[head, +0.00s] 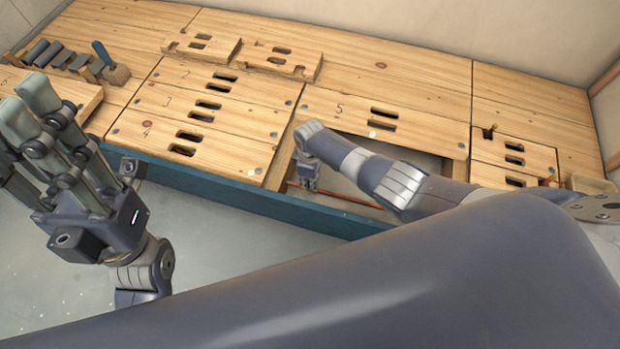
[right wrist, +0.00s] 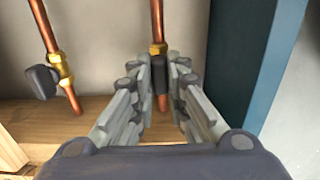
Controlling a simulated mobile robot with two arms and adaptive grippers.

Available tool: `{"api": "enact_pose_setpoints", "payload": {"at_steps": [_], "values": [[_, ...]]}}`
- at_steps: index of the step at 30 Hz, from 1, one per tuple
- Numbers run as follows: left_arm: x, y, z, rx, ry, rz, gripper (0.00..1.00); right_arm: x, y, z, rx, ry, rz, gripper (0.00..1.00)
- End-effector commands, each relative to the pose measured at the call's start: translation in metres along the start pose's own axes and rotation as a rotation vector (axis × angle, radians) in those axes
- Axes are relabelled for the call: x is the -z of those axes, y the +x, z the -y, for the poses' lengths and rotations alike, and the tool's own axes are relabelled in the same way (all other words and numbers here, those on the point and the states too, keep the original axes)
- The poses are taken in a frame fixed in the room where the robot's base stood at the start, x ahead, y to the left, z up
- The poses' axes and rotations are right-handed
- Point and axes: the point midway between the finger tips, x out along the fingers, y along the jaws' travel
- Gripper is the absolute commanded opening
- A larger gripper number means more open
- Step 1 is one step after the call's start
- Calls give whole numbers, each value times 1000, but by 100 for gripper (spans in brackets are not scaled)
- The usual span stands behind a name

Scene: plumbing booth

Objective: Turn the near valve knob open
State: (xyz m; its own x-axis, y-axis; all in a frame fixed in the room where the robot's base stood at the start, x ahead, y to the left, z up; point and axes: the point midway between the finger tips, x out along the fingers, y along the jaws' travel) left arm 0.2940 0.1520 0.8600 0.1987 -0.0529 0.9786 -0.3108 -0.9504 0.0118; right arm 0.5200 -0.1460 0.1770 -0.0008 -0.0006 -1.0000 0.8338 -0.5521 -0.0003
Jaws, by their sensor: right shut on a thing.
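In the right wrist view, the near valve is a brass fitting (right wrist: 158,48) on an upright copper pipe. Its dark knob (right wrist: 158,75) sits between the fingers of my right gripper (right wrist: 160,88). The fingers are closed on both sides of the knob and partly cover it. In the head view, my right gripper (head: 308,178) reaches down through an opening in the wooden deck and shows small. My left gripper (head: 28,108) is raised at the left, away from the valves. I cannot tell whether its fingers are open or shut.
A second brass valve with a dark knob (right wrist: 42,82) stands to the left on another copper pipe. A blue beam (right wrist: 238,60) rises close to the right. Slotted wooden panels (head: 190,115) surround the deck opening. A wooden-backed tool (head: 112,70) lies at far left.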

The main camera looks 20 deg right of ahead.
Motion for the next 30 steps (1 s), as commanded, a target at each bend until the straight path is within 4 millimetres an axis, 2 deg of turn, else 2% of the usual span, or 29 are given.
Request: {"api": "enact_pose_setpoints", "payload": {"at_steps": [12, 13, 15, 25, 30], "values": [[0, 0, 0, 0, 0, -1, 34, 1, 0, 0, 0, -9, -2, 0], [0, 0, 0, 0, 1, -1, 34, 1, 0, 0, 0, -9, -2, 21], [0, 0, 0, 0, 1, -1, 34, 1, 0, 0, 0, -8, -2, 34], [2, 2, 1, 2, 2, -9, 34, 0, 0, 0, 0, -6, -1, 34], [1, 1, 0, 1, 2, -5, 34, 1, -7, -1, -1, -7, -3, 34]]}}
